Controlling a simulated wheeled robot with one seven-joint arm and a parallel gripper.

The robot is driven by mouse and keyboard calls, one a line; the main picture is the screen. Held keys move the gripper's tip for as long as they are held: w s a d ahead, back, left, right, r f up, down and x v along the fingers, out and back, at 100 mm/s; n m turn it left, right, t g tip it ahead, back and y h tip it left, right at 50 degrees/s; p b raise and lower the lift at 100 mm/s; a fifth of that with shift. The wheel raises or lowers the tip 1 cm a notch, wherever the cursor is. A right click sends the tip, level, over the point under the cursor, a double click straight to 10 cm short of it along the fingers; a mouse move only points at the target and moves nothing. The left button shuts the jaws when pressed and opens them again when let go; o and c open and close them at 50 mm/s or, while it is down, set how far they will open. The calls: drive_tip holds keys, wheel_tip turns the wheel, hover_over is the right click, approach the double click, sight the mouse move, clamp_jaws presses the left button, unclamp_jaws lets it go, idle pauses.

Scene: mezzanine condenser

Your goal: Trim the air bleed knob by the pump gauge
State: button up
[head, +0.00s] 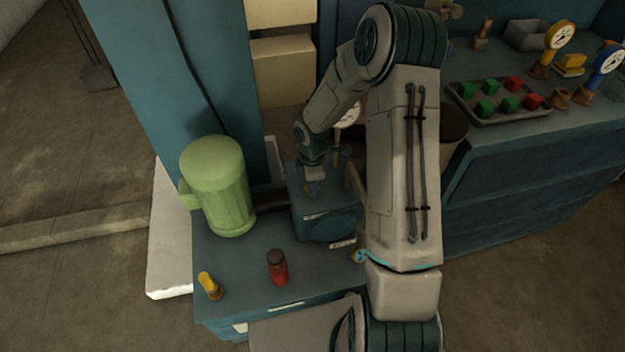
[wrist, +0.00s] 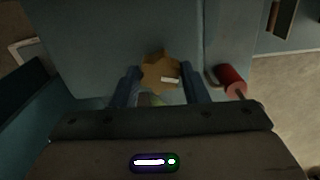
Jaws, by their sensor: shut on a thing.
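The air bleed knob (wrist: 160,71) is a brass-yellow, lobed knob with a white mark on its face, at the centre of the wrist view. My gripper (wrist: 161,83) has a blue finger on either side of it and is shut on it. In the head view my gripper (head: 312,184) points down at the top of a blue-green pump housing (head: 326,222), where the knob is mostly hidden by the fingers. A round pale gauge (head: 347,114) shows behind my arm, partly covered by it; its reading cannot be made out.
A green motor (head: 221,190) stands left of the housing. A red bottle-like object (head: 278,268) and a small yellow fitting (head: 210,286) stand in front. A red cylinder (wrist: 231,81) lies right of the knob. A tray (head: 500,116) of red and green blocks sits on the right bench.

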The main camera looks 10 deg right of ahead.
idle(0.4)
drive_tip(key=o, duration=1)
drive_tip(key=shift+c, duration=0.2)
drive_tip(key=shift+r, duration=0.1)
wheel_tip(320, 180, up, 14)
drive_tip(key=p, duration=0.2)
drive_tip(key=s+r+m+t+p, duration=0.2)
drive_tip(key=s+r+m+p, duration=0.3)
drive_tip(key=s+r+m, duration=1.2)
drive_tip(key=shift+s+r+m+t, duration=0.35)
drive_tip(key=shift+s+r, duration=1.3)
drive_tip(key=shift+s, duration=1.05)
